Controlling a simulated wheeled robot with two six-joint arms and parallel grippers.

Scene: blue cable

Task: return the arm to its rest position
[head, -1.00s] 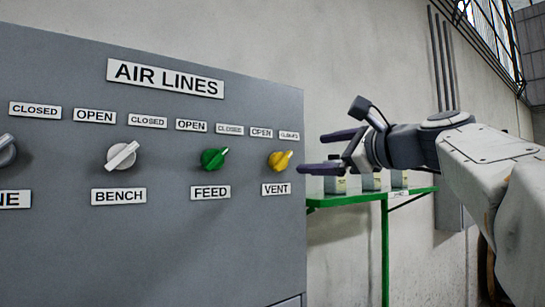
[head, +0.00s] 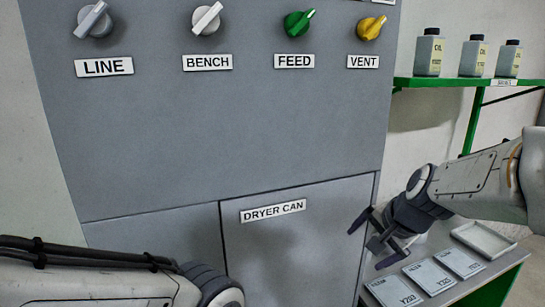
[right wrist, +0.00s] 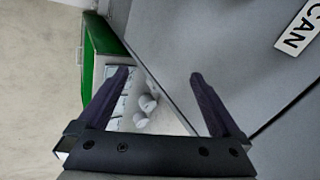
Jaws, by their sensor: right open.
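My right gripper (head: 368,241) is open and empty, low in front of the right edge of the grey cabinet, next to the door labelled DRYER CAN (head: 290,245). In the right wrist view its two dark fingers (right wrist: 158,76) stand apart with nothing held between them. My left arm (head: 100,285) enters at the bottom left; its gripper is out of the picture. Above are the grey LINE knob (head: 92,22), the white-handled BENCH knob (head: 207,20), the green FEED knob (head: 298,25) and the yellow VENT knob (head: 371,27).
A green shelf (head: 400,83) with oil bottles (head: 429,53) is at the upper right. Below my right forearm, a bench holds labelled plates (head: 394,291) and a shallow tray (head: 484,240). Small pale round objects (right wrist: 146,103) lie beyond the fingers.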

